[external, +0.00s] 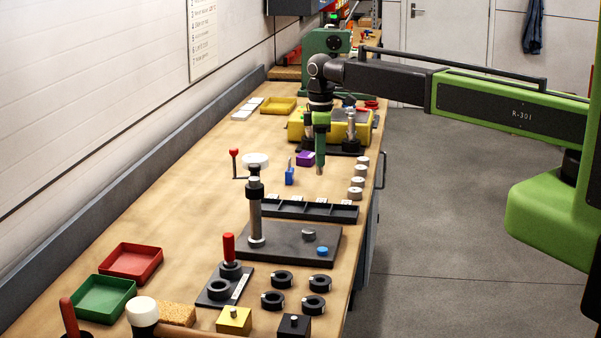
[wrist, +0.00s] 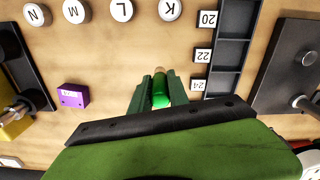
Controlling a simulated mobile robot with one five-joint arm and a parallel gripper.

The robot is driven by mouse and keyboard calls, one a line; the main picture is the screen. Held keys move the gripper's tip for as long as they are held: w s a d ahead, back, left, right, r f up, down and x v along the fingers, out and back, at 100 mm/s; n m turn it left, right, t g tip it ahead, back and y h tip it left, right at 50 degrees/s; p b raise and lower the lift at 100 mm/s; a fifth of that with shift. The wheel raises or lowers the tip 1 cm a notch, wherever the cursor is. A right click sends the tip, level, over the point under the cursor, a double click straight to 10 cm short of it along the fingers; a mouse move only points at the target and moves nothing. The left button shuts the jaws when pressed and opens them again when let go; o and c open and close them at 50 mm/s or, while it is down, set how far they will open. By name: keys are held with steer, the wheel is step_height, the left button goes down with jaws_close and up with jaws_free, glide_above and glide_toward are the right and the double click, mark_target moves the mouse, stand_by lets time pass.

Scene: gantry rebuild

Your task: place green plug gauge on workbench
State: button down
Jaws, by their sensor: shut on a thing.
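My gripper (external: 320,130) points down over the far half of the workbench (external: 190,190), between the purple block and the row of round pieces. It is shut on the green plug gauge (wrist: 160,90), a green cylinder between the two green fingers in the wrist view. The gauge is mostly hidden by the fingers, and I cannot tell how far its lower end is above the wood. Bare wood (wrist: 110,50) shows around the fingers in the wrist view.
A purple block (external: 305,158) and a blue piece (external: 290,176) stand left of the gripper. Several lettered round pieces (external: 358,182) line the right edge. A dark compartment tray (external: 300,210) lies nearer, and a yellow case (external: 300,125) is behind. Bare wood lies between them.

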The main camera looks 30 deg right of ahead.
steer(key=f+b, duration=0.1)
steer(key=a+f+b, duration=0.1)
steer(key=f+b, duration=0.2)
steer(key=f, duration=0.1)
steer(key=shift+w+a+f+b, duration=0.25)
steer(key=shift+a+b, duration=0.1)
steer(key=shift+r, duration=0.25)
steer(key=shift+f, duration=0.15)
steer(key=c, duration=1.3)
jaws_free()
steer(key=shift+o, duration=0.2)
step_height(320, 180, up, 12)
steer(key=p, duration=1.2)
